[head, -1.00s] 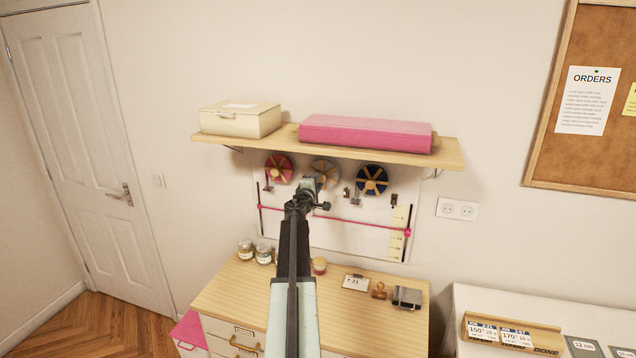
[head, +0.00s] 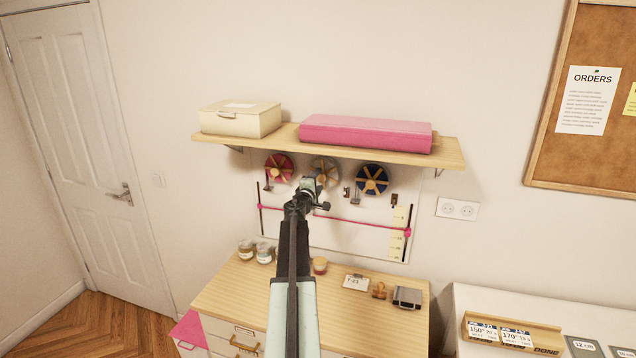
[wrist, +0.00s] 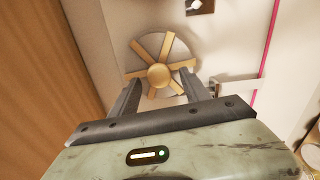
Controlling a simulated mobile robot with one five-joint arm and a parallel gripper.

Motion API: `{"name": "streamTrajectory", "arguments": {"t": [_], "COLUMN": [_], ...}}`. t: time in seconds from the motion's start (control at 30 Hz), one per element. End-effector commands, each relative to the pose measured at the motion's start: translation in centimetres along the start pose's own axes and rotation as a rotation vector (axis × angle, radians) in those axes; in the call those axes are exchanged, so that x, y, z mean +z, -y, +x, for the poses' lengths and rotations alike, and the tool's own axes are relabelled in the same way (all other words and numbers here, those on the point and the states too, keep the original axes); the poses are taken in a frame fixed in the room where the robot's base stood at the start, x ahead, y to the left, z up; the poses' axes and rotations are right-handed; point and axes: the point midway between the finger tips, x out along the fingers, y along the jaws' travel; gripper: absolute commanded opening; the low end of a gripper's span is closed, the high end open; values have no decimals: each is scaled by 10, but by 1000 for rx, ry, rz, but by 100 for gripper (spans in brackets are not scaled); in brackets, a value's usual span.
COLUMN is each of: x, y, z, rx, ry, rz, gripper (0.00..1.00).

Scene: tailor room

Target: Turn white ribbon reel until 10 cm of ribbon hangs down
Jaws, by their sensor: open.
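The white ribbon reel (head: 325,166), a pale disc with golden spokes and hub, hangs on the wall board under the shelf, between a pink and a blue reel. My gripper (head: 310,186) is in front of it and hides its lower part. In the wrist view the reel (wrist: 176,52) faces me, spokes and hub clear. My gripper (wrist: 163,90) is open, its two fingers one on each side of the hub, overlapping the rim in the picture; contact cannot be told.
The shelf (head: 455,153) juts out just above the reels, carrying a cream box (head: 240,121) and a pink box (head: 365,135). The blue reel (head: 371,180) and pink reel (head: 279,168) flank the white one. A pink cord (head: 375,224) crosses the board below, near a scale (head: 398,232).

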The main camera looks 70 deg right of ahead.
Motion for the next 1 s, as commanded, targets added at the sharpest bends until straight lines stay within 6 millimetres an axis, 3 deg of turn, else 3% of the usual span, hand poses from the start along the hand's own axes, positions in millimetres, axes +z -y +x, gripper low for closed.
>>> {"name": "streamTrajectory", "arguments": {"t": [0.4, 0.9, 1.0], "x": [1, 0, -15], "y": [0, 0, 2], "z": [-72, -75, -80], "rx": [0, 0, 1], "ry": [-1, 0, -18], "rz": [0, 0, 0], "gripper": [55, 55, 55]}}
